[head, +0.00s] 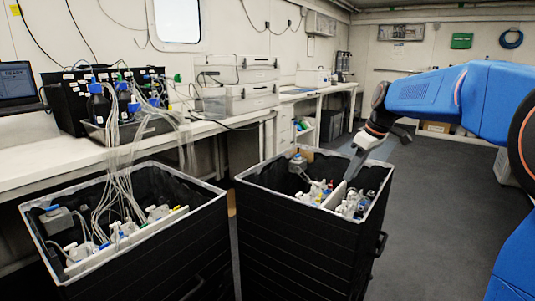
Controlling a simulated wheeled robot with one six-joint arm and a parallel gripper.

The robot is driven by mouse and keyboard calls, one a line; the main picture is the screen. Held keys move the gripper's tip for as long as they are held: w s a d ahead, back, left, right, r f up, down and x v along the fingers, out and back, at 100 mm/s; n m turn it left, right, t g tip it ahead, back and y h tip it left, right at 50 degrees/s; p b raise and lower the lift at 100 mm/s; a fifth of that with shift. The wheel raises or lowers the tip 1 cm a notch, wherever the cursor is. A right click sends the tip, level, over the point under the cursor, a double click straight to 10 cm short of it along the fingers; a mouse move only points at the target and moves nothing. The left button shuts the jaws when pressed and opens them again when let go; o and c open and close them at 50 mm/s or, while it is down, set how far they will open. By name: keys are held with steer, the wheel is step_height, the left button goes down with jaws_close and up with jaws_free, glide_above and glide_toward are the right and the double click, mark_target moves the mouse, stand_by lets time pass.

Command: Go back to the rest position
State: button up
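My blue arm enters from the right and bends down at its dark wrist. My gripper (354,168) points down at the right black crate (303,226), by its right inner part. The gripper's tip is small and overlaps the white divider (335,194) in the picture, so I cannot tell if they touch. I cannot make out a gap between the fingers or anything held in them. Small bottles with coloured caps (318,190) sit in the crate, left of the tip, and more items (353,204) sit on the right.
A left black crate (150,258) holds bottles and tubing. Clear tubes run from it up to bottles on the long white bench (45,160). A laptop (17,85) and clear drawer boxes (238,98) stand there. The dark floor (440,200) right of the crates is free.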

steer(key=s+m, duration=0.1)
steer(key=s, duration=0.5)
steer(key=s+m+h, duration=0.1)
steer(key=s, duration=0.5)
steer(key=shift+a+f, duration=0.1)
steer(key=shift+f, duration=0.1)
steer(key=s+d+f+m+t+h, duration=0.1)
steer(key=s+f+m, duration=0.2)
steer(key=s, duration=1)
steer(key=s+f+m+t, duration=0.1)
steer(key=s+f+m, duration=0.2)
steer(key=s+f, duration=0.7)
steer(key=s, duration=0.3)
steer(key=shift+s+d+m+h, duration=0.4)
